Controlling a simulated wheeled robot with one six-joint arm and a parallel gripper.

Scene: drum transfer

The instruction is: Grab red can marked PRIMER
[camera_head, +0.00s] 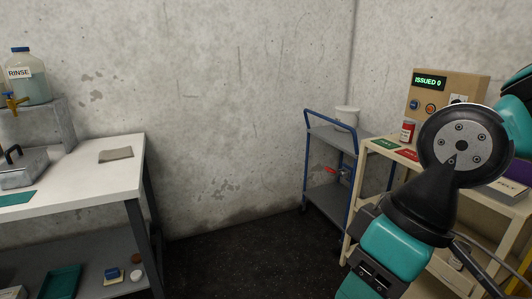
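A small red can (408,131) with a pale label stands upright on the top of a cream shelf unit (352,197) at the right. The print on its label is too small to read. The can is just left of my arm's round joint, which hides part of the shelf top. My teal and black arm fills the right side of the view. My gripper itself does not show.
A tan box with a display reading "ISSUED 0" (430,81) stands behind the can. Green (384,144) and red (407,154) cards lie before it. A blue-framed cart (329,136) stands left; a white bench (85,185) is far left. Dark floor between is clear.

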